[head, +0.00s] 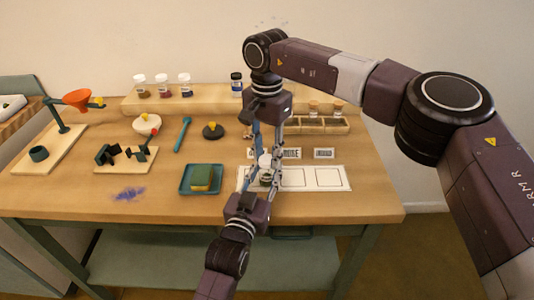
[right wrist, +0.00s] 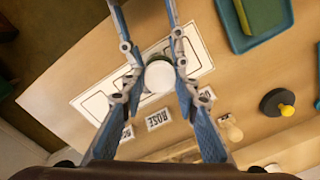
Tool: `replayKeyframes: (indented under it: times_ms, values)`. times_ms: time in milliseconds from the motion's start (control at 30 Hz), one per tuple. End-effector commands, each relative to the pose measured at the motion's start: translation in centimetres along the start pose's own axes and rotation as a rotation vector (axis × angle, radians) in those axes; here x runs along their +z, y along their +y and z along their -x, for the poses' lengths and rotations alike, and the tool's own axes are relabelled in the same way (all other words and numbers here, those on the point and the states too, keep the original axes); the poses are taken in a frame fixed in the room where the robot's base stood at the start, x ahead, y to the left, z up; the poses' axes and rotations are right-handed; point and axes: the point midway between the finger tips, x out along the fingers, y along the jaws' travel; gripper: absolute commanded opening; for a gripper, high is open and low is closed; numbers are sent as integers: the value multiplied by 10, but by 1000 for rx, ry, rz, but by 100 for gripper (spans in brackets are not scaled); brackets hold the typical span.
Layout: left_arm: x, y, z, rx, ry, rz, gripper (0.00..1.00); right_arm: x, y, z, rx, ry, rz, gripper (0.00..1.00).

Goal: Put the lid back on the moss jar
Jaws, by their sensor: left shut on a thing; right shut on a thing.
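The moss jar (head: 265,180), small with dark green contents, stands at the left end of the white mat (head: 328,178) in the head view. My left gripper (head: 261,177) reaches up from the front and is shut on the jar. The white lid (head: 265,161) is directly above the jar. My right gripper (head: 266,157) points down from above and is shut on the lid. The lid (right wrist: 159,77) shows between the fingers in the right wrist view and hides the jar's mouth. I cannot tell whether lid and jar touch.
A blue tray with a sponge (head: 201,178) lies left of the jar. Name cards (head: 324,153) and a wooden rack (head: 318,126) stand behind the mat. A black disc with yellow knob (head: 213,130) and a teal spoon (head: 182,134) lie further left. The table's front left is clear except a purple smear (head: 130,194).

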Motion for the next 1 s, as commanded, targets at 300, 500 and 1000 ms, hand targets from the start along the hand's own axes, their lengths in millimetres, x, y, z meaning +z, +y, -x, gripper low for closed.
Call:
replayKeyframes:
  times_ms: [300, 500, 1000]
  values:
    - [0, 0, 0, 0, -1, 0, 0, 0, 0, 0, 0, 0, -572, 0]
    - [0, 0, 0, 0, -1, 0, 0, 0, 0, 0, 0, 0, -934, 0]
    - [0, 0, 0, 0, -1, 0, 0, 0, 0, -1, 0, 0, -1843, 0]
